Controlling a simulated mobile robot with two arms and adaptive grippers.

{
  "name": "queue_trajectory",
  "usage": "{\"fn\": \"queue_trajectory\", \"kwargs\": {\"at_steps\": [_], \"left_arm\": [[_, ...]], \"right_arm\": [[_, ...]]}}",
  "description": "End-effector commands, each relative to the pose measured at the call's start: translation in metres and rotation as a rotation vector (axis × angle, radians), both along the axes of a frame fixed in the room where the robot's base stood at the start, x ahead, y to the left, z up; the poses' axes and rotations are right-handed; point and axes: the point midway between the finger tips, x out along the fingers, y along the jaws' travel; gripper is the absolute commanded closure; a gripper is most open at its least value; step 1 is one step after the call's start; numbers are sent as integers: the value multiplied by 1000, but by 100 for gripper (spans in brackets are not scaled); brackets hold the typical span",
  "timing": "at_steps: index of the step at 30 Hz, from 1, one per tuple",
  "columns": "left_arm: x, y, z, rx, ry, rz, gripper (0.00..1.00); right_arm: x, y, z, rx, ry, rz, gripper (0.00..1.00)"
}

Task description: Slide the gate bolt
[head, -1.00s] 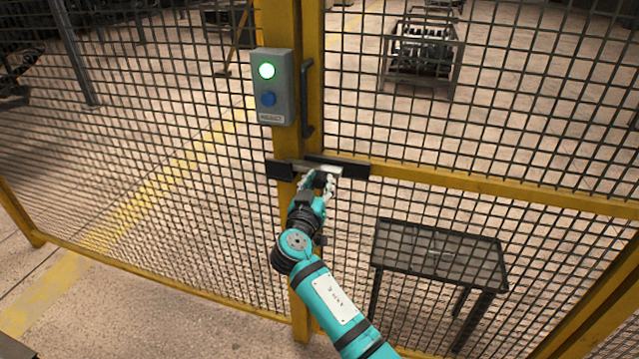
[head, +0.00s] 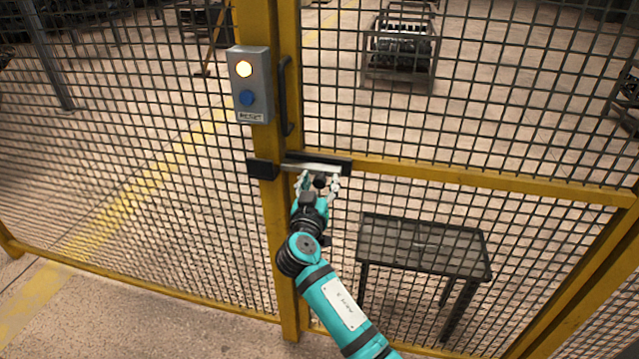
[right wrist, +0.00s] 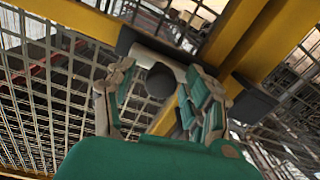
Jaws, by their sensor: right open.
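The gate bolt is a silver bar (head: 312,168) in a black housing (head: 335,163) on the yellow gate rail. A separate black block (head: 262,168), the keeper, sits on the post to its left. My right gripper (head: 320,184) is at the bolt, below the housing, with its fingers apart. In the right wrist view the open fingers of my right gripper (right wrist: 158,85) stand either side of a dark round knob (right wrist: 161,80). I cannot tell whether they touch it. The bar's left end is hard to make out. My left gripper is not in view.
A grey box (head: 250,85) with a lit amber lamp and a blue button is on the post. A black handle (head: 286,95) stands beside it. Wire mesh fills the gate and fence. Behind the mesh are a dark table (head: 425,245) and a metal rack (head: 398,58).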

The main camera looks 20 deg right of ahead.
Motion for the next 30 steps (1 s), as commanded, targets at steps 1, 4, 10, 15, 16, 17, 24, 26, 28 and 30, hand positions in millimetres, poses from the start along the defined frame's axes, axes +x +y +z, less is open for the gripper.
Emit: {"fn": "queue_trajectory", "kwargs": {"at_steps": [1, 4, 10, 15, 16, 17, 24, 26, 28, 30], "left_arm": [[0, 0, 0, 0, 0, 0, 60], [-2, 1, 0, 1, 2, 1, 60], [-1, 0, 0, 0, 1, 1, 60], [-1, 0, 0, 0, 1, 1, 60], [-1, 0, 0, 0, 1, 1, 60], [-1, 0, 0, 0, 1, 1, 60], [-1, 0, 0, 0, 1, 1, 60], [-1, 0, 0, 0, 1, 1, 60], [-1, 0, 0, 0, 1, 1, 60], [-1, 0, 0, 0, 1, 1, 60]], "right_arm": [[0, 0, 0, 0, 0, 0, 47], [-2, 2, 0, 0, 0, 1, 47], [-25, 16, -1, 2, 2, 3, 47], [-58, 35, -2, 3, 2, 2, 47], [-63, 39, -2, 3, 2, 2, 47], [-68, 42, -2, 3, 2, 2, 47], [-97, 59, -1, 1, 1, 1, 47], [-100, 60, -1, 1, 1, 0, 47], [-103, 62, 0, 1, 1, 0, 47], [-103, 62, 0, 0, 0, 0, 47]]}}
